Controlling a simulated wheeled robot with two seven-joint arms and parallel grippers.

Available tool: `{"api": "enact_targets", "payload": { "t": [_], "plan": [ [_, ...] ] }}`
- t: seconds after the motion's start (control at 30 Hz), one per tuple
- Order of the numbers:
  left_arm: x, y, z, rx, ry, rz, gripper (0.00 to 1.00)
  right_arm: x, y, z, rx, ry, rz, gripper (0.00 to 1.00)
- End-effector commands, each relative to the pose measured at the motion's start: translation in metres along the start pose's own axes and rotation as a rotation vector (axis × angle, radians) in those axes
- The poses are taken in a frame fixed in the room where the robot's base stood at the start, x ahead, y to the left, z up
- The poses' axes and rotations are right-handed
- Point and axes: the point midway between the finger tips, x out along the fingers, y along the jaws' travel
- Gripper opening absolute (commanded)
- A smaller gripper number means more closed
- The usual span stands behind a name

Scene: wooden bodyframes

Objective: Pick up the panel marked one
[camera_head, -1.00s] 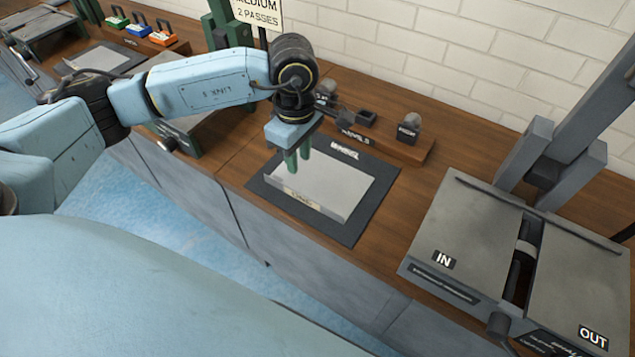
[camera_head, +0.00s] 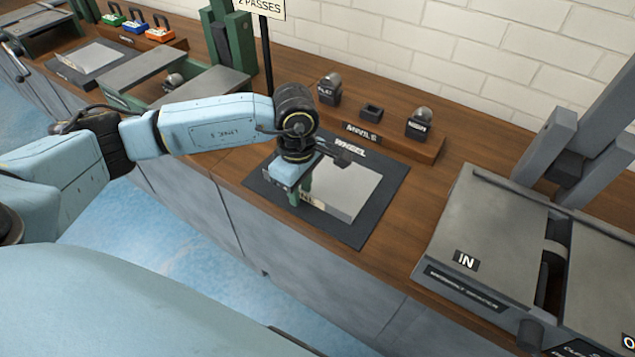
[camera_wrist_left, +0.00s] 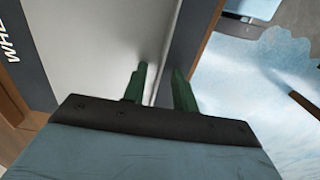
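A flat pale grey panel (camera_head: 352,192) lies on a dark mat (camera_head: 392,190) lettered WHEEL on the bench. A small pale label on its front edge is partly hidden by my gripper, and I cannot read it. My left gripper (camera_head: 301,194) points down at the panel's front-left part, its green fingers low at the edge. In the left wrist view, the fingers (camera_wrist_left: 160,85) stand apart, one on each side of the panel's edge (camera_wrist_left: 158,60), with a gap visible beside the edge. My right gripper is not in view.
A grey machine (camera_head: 490,235) marked IN stands to the right. A wooden rack (camera_head: 390,132) with dark blocks is behind the mat. Another grey machine (camera_head: 150,65) and a black sign post (camera_head: 267,60) stand at the back left. Bare bench lies between mat and right machine.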

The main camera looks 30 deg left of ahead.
Motion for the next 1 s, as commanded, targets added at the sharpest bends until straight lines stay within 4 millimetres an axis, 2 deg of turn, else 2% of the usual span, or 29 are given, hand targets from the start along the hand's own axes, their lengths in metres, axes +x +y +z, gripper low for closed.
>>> {"api": "enact_targets", "payload": {
  "t": [0.03, 0.17, 0.4, 0.83, 1.0],
  "plan": [
    [0.006, 0.0, 0.001, 0.001, -0.001, 0.001, 0.28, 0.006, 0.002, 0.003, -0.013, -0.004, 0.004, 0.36],
    [0.006, 0.0, 0.001, 0.001, -0.001, 0.002, 0.28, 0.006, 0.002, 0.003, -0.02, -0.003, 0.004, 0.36],
    [0.007, 0.0, 0.001, 0.001, -0.001, 0.001, 0.0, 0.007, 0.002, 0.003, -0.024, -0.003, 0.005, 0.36],
    [0.007, 0.001, 0.001, 0.002, -0.001, 0.003, 0.0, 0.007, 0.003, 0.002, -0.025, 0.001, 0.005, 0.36],
    [-0.011, 0.002, 0.001, 0.002, -0.001, 0.006, 0.0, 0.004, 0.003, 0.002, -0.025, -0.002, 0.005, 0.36]
  ]
}}
